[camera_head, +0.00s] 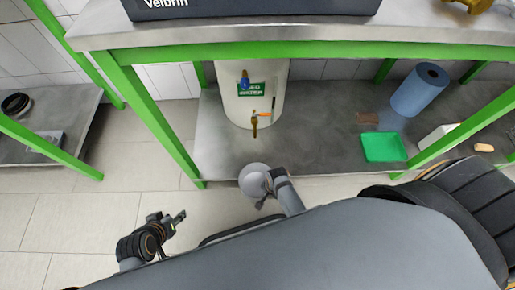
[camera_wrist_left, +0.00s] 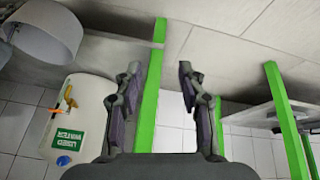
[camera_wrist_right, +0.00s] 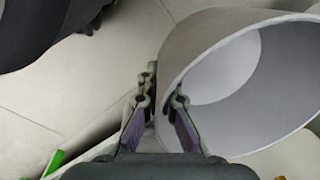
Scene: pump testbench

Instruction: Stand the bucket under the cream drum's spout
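The cream drum (camera_head: 262,82), with a green label, stands on the lower shelf. Its spout (camera_head: 254,124) faces the front and also shows in the left wrist view (camera_wrist_left: 68,97). The light grey bucket (camera_head: 254,180) is at the shelf's front edge, in front of and below the spout in the head view. In the right wrist view the bucket's (camera_wrist_right: 250,70) mouth shows empty. My right gripper (camera_wrist_right: 162,100) is shut on its wall near the rim, one finger inside and one outside. My left gripper (camera_head: 178,217) is open and empty, left of the bucket; its fingers (camera_wrist_left: 158,75) are apart.
The lower shelf (camera_head: 320,135) is bare just right of the drum. A green post (camera_head: 160,125) stands left of the drum. The bench top (camera_head: 420,30) overhangs the shelf.

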